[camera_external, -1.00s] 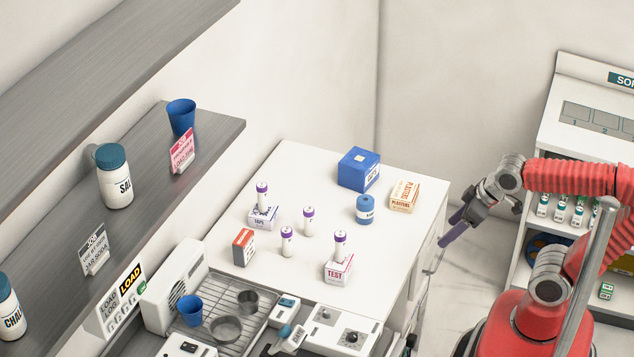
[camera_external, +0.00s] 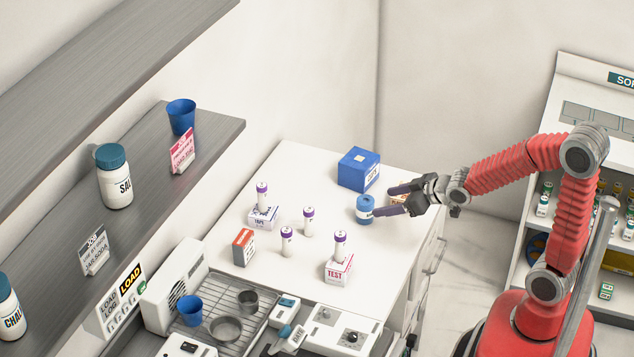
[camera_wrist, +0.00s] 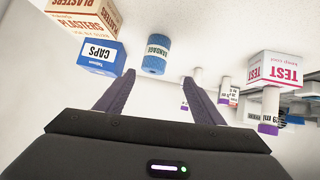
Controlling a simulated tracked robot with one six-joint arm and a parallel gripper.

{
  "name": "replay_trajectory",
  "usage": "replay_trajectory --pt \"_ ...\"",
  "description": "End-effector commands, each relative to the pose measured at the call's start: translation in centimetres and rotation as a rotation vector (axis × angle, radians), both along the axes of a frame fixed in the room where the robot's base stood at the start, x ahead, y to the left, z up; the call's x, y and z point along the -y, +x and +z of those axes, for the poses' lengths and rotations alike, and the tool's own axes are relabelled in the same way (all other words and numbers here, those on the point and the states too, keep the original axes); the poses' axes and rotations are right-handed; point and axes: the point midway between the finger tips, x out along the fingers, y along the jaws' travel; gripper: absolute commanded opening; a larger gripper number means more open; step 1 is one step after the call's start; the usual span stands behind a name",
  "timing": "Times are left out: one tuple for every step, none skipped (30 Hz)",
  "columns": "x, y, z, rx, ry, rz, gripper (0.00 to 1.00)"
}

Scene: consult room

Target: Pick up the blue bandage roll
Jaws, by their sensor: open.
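The blue bandage roll (camera_external: 364,209) stands upright on the white counter (camera_external: 300,180), with a pale label band. In the wrist view, the roll (camera_wrist: 156,55) lies just beyond the fingertips, roughly centred between them. My gripper (camera_external: 384,200) is open and empty, its purple fingers pointing left at the roll from the right side. The lower fingertip appears right beside the roll in the external view; whether it touches cannot be told. In the wrist view my gripper (camera_wrist: 158,80) shows both fingers spread wide.
A blue caps box (camera_external: 359,170) stands behind the roll. The plasters box (camera_external: 399,198) is mostly hidden behind my gripper. Several purple-capped vials, one on the test box (camera_external: 338,269), stand to the left and front. Bare counter lies directly in front of the roll.

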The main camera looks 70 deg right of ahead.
Motion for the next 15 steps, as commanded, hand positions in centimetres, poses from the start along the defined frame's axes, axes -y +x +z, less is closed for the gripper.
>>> replay_trajectory --pt "0.5 0.6 -0.8 0.013 0.004 0.002 0.62" --pt "0.7 1.0 -1.1 0.026 0.006 0.006 0.62" --pt "1.0 1.4 -1.5 0.041 0.008 0.011 0.62" --pt "1.1 1.8 -1.8 0.055 0.011 0.015 0.62" --pt "1.3 2.1 -2.1 0.066 0.014 0.018 0.62" --pt "1.5 2.5 -2.5 0.081 0.017 0.025 0.62" --pt "1.7 2.7 -2.8 0.093 0.02 0.029 0.62" --pt "1.8 3.0 -3.1 0.104 0.024 0.032 0.62" --pt "1.9 3.3 -3.4 0.119 0.029 0.037 0.62" --pt "2.1 3.5 -3.7 0.13 0.034 0.041 0.62" --pt "2.2 3.7 -4.0 0.141 0.038 0.045 0.62" --pt "2.3 4.0 -4.4 0.155 0.044 0.05 0.62" --pt "2.4 4.1 -4.6 0.166 0.049 0.055 0.62" --pt "2.5 4.3 -4.9 0.174 0.053 0.059 0.62" --pt "2.6 4.4 -5.1 0.186 0.058 0.063 0.62"
